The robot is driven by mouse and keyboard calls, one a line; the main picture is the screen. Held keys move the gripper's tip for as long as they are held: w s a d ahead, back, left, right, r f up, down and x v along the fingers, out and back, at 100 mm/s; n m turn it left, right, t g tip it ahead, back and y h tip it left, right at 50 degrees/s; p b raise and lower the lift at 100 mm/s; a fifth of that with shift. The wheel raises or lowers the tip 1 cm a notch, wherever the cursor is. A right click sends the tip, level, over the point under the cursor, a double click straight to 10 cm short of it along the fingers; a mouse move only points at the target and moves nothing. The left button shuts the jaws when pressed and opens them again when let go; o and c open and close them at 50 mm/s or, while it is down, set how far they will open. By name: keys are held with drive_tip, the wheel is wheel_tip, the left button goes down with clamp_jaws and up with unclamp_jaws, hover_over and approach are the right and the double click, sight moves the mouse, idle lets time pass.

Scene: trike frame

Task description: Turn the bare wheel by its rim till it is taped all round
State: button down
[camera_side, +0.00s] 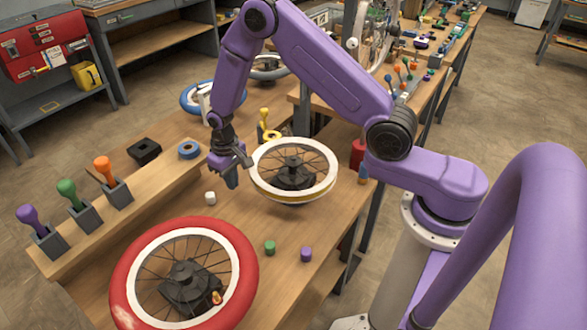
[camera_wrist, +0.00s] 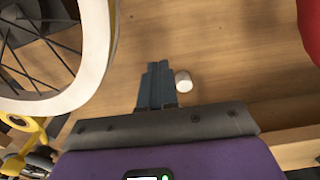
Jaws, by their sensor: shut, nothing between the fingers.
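The bare wheel (camera_side: 327,182) lies flat on a dark hub stand in the middle of the bench, with a white rim and no tyre. Yellow tape (camera_side: 268,191) shows along the near outer side of its rim; the far outer side is hidden. In the wrist view the white rim (camera_wrist: 97,50) fills the upper left, with a bit of yellow at its edge near the top. My gripper (camera_side: 232,180) points down just left of the rim, shut and empty. Its blue-grey fingers (camera_wrist: 157,84) are together in the wrist view, apart from the rim.
A wheel with a red tyre (camera_side: 122,290) stands at the front left. A small white cylinder (camera_side: 210,198) is close to my fingers. Green (camera_side: 270,247) and purple (camera_side: 306,254) cylinders stand in front. A blue tape roll (camera_side: 188,149) and a tool rack lie left.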

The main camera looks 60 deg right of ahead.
drive_tip(key=shift+s+d, duration=0.45)
drive_tip(key=shift+d, duration=0.2)
drive_tip(key=shift+s+d, duration=0.4)
drive_tip(key=shift+d, duration=0.25)
drive_tip(key=s+a, duration=0.6)
drive_tip(key=s, duration=0.4)
drive_tip(key=shift+s, duration=0.15)
drive_tip(key=w+a, duration=0.2)
drive_tip(key=a, duration=0.1)
drive_tip(key=shift+w+a, duration=0.1)
drive_tip(key=shift+a, duration=0.15)
drive_tip(key=w+d, duration=0.6)
drive_tip(key=w, duration=0.4)
drive_tip(key=shift+d, duration=0.2)
drive_tip(key=shift+w, duration=0.1)
